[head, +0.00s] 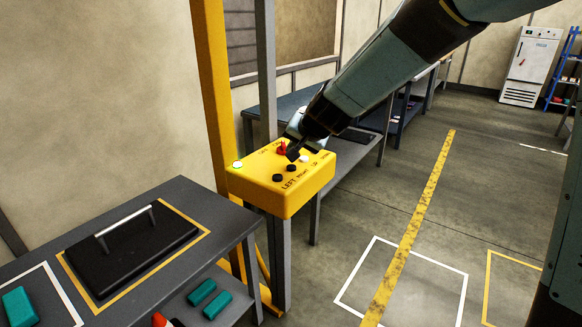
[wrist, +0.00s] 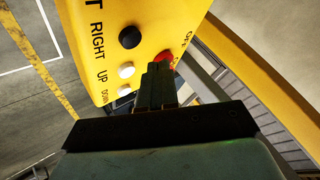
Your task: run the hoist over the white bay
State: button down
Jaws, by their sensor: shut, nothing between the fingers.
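The yellow control box (head: 285,203) stands on a post at the centre of the head view. It has a red switch (head: 282,148), black buttons (head: 278,177) and a white button (head: 303,157). LEFT, RIGHT, UP and DOWN are lettered on it. My gripper (head: 293,153) is shut and empty, over the box top beside the red switch. In the wrist view its fingertips (wrist: 158,72) partly cover the red switch (wrist: 167,58); I cannot tell whether they touch it. A white-outlined bay (head: 432,290) lies on the floor. The hoist is not in view.
A yellow-outlined bay (head: 508,285) lies to the right. A worn yellow stripe (head: 410,228) crosses the white bay. A dark bench (head: 225,220) at left bears a black handled plate (head: 130,250) and a teal block (head: 19,306). A yellow upright (head: 213,85) rises behind the box.

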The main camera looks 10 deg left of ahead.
aim_at(294, 167)
jog(key=shift+r, duration=1.5)
